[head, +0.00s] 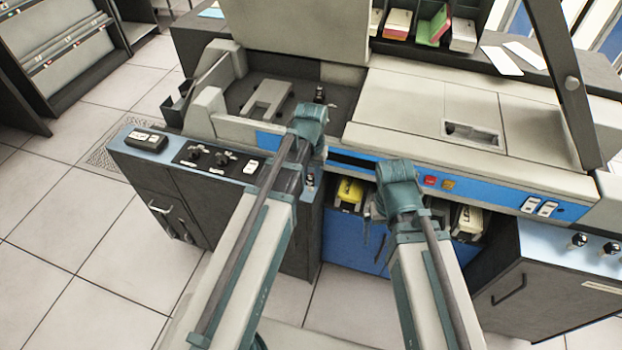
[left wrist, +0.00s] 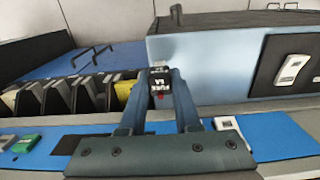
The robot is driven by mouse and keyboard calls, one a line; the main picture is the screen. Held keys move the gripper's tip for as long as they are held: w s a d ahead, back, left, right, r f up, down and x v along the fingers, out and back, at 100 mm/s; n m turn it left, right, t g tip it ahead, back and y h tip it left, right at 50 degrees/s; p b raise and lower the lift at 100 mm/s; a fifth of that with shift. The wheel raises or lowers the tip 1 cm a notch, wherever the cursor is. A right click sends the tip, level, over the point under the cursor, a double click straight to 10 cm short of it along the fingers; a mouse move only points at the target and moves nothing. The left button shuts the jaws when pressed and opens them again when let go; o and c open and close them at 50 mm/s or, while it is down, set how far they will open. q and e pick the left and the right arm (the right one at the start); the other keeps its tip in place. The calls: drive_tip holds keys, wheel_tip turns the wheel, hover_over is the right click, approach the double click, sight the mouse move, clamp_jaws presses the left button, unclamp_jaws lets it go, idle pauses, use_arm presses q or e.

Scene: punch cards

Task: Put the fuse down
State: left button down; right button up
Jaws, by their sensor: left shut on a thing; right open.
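In the head view my left arm covers most of this gripper, over the right end of the console top (head: 262,149). My right gripper (head: 374,212) is open and empty, in front of the blue machine front.
A dark panel with knobs (head: 207,158) and a black box (head: 146,140) take up the console top to the left. Yellow and black card boxes (head: 349,193) stand in the recess under the machine. A second cabinet (head: 540,285) stands at the right.

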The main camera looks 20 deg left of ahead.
sight(311, 177)
use_arm(q)
drive_tip(key=shift+f, duration=0.15)
drive_tip(key=c, duration=0.6)
unclamp_jaws()
wheel_tip(311, 177, up, 12)
drive_tip(key=p, duration=1.2)
drive_tip(key=s+d+m, duration=0.1)
drive_tip(key=s+d, duration=0.2)
drive_tip(key=s, duration=0.1)
drive_tip(key=s+d+m, duration=0.1)
drive_tip(key=s+d, duration=0.3)
drive_tip(key=s+d+m+y, duration=0.1)
drive_tip(key=s+d, duration=0.2)
drive_tip(key=s, duration=0.1)
drive_tip(key=shift+s+d+r, duration=0.2)
drive_tip(key=shift+s+d, duration=0.05)
drive_tip(key=shift+s, duration=0.15)
